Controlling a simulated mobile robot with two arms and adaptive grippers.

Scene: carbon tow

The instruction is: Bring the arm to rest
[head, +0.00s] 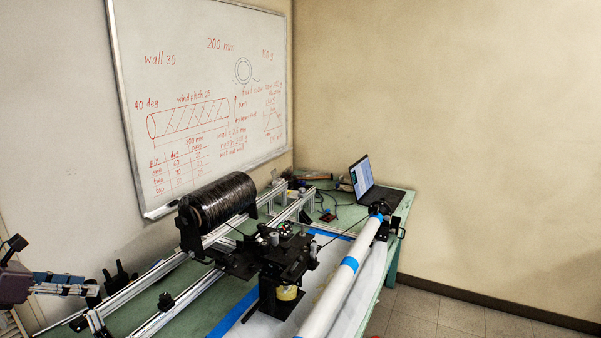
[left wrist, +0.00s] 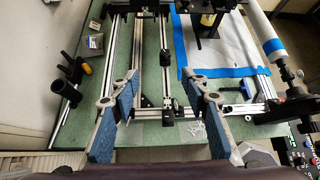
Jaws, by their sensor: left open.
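My left gripper (head: 88,284) comes in at the left edge of the head view, over the near left end of the green workbench (head: 139,233). In the left wrist view my left gripper (left wrist: 162,101) shows two blue-padded fingers spread wide apart. Nothing is between the fingers except the view of the bench and metal rails (left wrist: 138,60) below. My right gripper is in neither view.
A winding machine with a black tow spool (head: 217,199) stands on the bench. A white tube (head: 328,303) with blue bands lies along its right side. A laptop (head: 372,182) is at the far end.

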